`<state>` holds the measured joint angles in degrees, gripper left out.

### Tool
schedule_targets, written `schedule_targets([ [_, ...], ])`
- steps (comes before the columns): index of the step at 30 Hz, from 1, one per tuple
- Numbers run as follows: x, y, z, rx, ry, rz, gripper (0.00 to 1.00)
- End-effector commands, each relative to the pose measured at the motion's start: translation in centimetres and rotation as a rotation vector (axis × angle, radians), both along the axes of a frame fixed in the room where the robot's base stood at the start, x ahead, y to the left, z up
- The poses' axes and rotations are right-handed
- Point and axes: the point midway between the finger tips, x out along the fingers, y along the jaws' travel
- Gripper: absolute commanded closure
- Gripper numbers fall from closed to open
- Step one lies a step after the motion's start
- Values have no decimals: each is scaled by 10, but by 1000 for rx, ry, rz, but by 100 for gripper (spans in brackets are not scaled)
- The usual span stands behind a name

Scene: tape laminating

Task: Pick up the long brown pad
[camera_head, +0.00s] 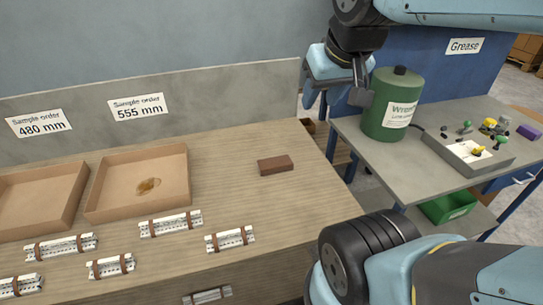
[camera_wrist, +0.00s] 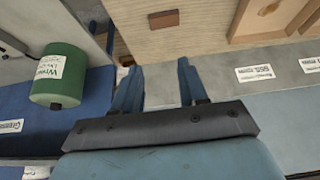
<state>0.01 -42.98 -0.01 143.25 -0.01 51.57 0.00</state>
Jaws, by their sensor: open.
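The long brown pad (camera_head: 275,165) lies flat on the wooden table, right of the cardboard trays. It also shows in the wrist view (camera_wrist: 164,19), at the top, beyond my fingertips. My gripper (camera_head: 335,97) hangs in the air above and to the right of the pad, near the table's right edge. In the wrist view my gripper (camera_wrist: 160,66) has its two blue fingers spread apart with nothing between them. The pad is apart from the fingers and fully visible.
Two cardboard trays (camera_head: 99,218) (camera_head: 63,165) stand on the left; the right one holds a brown stain-like patch. Several strapped silver bundles (camera_head: 171,223) lie in front. A green drum (camera_head: 385,125) stands on the right-hand bench. The table around the pad is clear.

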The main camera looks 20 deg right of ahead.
Motion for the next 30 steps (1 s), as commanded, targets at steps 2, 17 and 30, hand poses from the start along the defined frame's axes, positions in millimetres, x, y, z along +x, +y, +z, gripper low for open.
schedule_targets([
  [2,0,0,0,0,0,1,53],
  [17,68,18,-29,-259,193,292,6],
  [30,154,33,-95,-516,436,758,6],
])
